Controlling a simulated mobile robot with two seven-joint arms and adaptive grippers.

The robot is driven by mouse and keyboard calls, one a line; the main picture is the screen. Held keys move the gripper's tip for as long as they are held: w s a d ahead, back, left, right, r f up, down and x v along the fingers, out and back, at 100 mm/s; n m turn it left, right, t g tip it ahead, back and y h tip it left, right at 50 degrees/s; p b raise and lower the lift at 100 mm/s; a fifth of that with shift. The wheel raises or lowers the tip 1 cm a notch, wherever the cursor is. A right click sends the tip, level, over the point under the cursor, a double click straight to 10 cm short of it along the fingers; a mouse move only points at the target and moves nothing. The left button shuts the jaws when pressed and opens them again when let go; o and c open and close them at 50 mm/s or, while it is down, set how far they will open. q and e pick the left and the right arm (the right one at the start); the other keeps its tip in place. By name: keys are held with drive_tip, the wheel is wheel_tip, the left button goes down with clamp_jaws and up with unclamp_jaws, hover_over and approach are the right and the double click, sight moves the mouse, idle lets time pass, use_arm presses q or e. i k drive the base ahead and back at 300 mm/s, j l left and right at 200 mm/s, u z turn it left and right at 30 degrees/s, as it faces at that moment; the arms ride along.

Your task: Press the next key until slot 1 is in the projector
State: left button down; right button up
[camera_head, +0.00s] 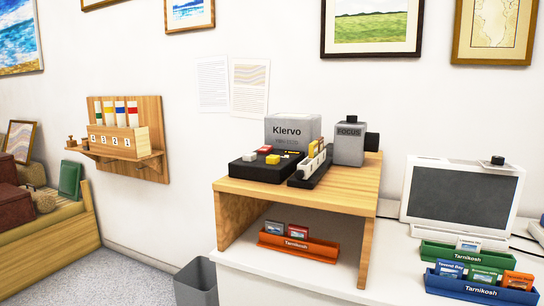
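A grey box marked Klervo (292,130) stands at the back of a wooden stand. In front of it is a low black unit (262,174) with small keys: a red key (265,150), a yellow key (272,159) and a white key (249,157). I cannot read labels on the keys. To its right a black slide holder (308,179) carries several upright pale slides (313,161); their slot numbers are too small to read. A grey box marked FOCUS (349,145) with a dark round part stands at the right. Neither of my grippers is in view.
The wooden stand (290,192) sits on a white table, with an orange Tarnikosh tray (298,248) of slides beneath. At right are a grey-screened device (458,192), a green tray (465,256) and a blue tray (480,289). A numbered wooden wall rack (150,168) hangs left.

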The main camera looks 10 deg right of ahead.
sight(271, 159)
drive_tip(key=j+z, duration=0.35)
drive_tip(key=k+j+z, duration=0.1)
drive_tip(key=j+z, duration=0.2)
drive_tip(key=k+j+z, duration=0.15)
drive_tip(key=j+z, duration=0.2)
